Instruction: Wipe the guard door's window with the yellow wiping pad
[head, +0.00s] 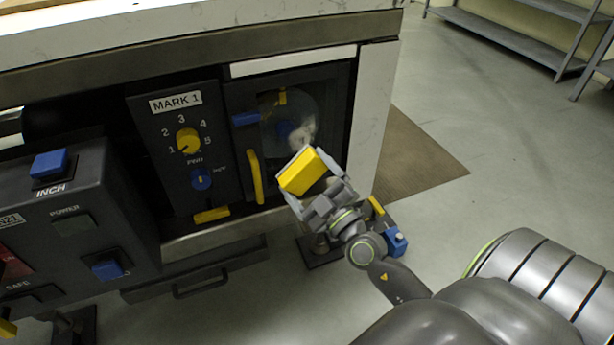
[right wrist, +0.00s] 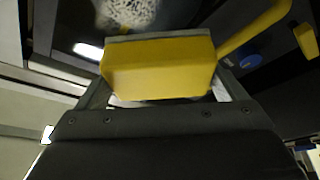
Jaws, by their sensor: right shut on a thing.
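The yellow wiping pad (head: 301,172) is held between the fingers of my right gripper (head: 308,178), in front of the guard door's lower right part. The pad also fills the middle of the right wrist view (right wrist: 158,68), with a grey strip along its far edge. The guard door (head: 240,143) is dark, with a yellow handle (head: 255,177) on its left side. Its window (head: 289,122) shows a whitish smudge, also seen in the right wrist view (right wrist: 128,12). The pad hides the window's lower part; I cannot tell whether it touches. My left gripper is not in view.
Left of the door is the MARK 1 panel with a yellow knob (head: 187,141) and a blue knob (head: 201,179). A dark control box (head: 75,235) stands forward at left. A blue block (head: 395,241) is below my right wrist. Open floor lies right.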

